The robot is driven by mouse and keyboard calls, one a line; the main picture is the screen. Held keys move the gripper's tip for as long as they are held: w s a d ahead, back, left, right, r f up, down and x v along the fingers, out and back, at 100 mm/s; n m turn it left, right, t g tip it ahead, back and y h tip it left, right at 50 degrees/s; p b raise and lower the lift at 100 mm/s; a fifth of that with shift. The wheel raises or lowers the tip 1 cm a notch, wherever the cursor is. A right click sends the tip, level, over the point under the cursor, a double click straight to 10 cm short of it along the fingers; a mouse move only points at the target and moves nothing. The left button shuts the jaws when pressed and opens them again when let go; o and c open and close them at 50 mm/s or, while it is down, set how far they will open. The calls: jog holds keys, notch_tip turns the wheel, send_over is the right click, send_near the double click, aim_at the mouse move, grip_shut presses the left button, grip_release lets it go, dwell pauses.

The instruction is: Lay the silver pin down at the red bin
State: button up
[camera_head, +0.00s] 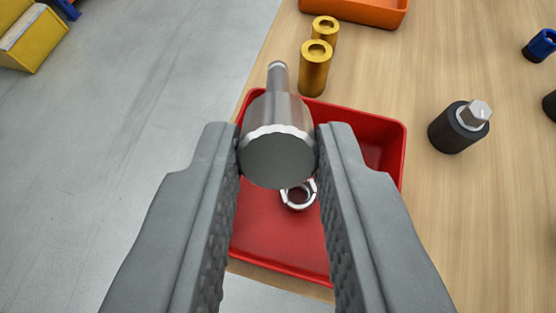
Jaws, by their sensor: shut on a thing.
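My gripper (278,150) is shut on the silver pin (279,158), which sits between the two fingertips. The pin has a wide round end facing me and a narrow stem pointing away. The red bin (396,140) stands on the wooden table below the gripper, and the pin is seen over its far left part. The fingers and the pin hide much of the bin's inside. A silver ring (308,202) lies in the bin, partly hidden by the right finger. How high the pin is above the bin floor is hard to tell.
Two gold cylinders (313,70) stand just beyond the bin. An orange bin (358,12) is at the far edge. A black cylinder with a silver hex top (459,127) stands right of the bin. Blue (540,46) and black parts are at the far right. Grey floor lies left.

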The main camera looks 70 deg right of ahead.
jog(key=shift+a, duration=0.15)
jog(key=shift+f, duration=4.45)
jog(key=o, duration=1)
jog(key=shift+o, duration=0.2)
jog(key=v, duration=1.7)
jog(key=shift+a, duration=0.2)
jog(key=shift+r, duration=0.1)
